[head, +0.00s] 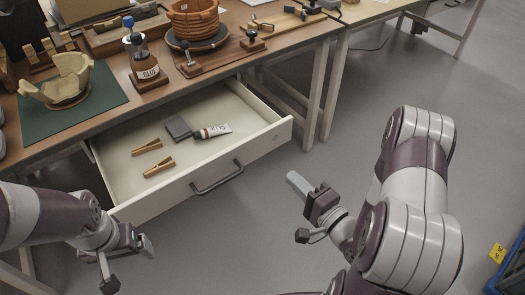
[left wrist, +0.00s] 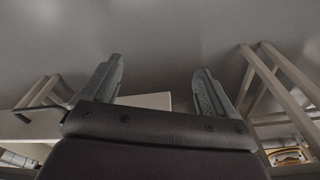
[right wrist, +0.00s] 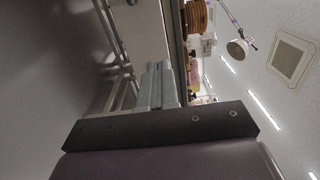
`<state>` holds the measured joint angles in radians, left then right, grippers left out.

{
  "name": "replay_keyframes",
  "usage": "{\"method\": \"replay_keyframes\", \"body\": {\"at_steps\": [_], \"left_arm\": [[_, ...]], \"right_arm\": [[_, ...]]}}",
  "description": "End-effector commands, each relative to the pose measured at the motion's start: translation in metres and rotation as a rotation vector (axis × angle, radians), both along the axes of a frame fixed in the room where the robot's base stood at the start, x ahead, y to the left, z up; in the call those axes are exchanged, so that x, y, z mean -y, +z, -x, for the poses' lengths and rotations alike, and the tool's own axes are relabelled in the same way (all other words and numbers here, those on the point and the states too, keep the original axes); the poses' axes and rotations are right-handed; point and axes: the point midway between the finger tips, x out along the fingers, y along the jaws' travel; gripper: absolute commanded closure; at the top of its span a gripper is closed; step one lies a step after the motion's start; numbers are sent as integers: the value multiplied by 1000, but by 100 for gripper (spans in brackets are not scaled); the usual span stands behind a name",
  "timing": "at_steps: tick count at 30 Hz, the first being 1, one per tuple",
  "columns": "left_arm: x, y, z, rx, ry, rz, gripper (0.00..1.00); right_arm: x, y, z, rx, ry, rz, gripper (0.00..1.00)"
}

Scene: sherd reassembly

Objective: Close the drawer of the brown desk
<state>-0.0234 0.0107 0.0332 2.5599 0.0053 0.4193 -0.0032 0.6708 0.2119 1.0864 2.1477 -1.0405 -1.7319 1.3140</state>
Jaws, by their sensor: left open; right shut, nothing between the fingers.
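The brown desk (head: 215,68) stands at the upper left in the head view. Its cream drawer (head: 125,178) is pulled well out and has a dark bar handle (head: 217,178) on its front. The drawer holds two wooden clips (head: 158,166), a grey block (head: 178,128) and a white tube (head: 214,131). My left gripper (head: 130,262) is open and empty, in front of the drawer's left end. In the left wrist view its two fingers (left wrist: 158,85) stand apart. My right gripper (head: 298,184) is shut and empty, right of the handle and apart from the drawer front.
A blue crate (head: 508,270) sits at the lower right. Open grey floor lies before the drawer.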

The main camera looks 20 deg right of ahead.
Motion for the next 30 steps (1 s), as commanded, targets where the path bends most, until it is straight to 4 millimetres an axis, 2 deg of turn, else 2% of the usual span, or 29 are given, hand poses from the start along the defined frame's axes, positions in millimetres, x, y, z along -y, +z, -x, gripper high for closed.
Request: {"method": "replay_keyframes", "body": {"at_steps": [5,12,18,24,30], "left_arm": [[0,-9,0,0,0,0,12],[0,-21,0,0,0,0,12],[0,-31,0,0,0,0,12],[0,-34,0,0,0,0,12],[0,-34,0,0,0,0,12]], "right_arm": [[-12,-2,-28,2,9,6,100],[-30,-3,-78,2,6,6,100],[-41,-2,-110,1,3,4,100],[-46,-1,-125,-1,1,4,100],[-47,0,-127,-1,0,5,100]]}}
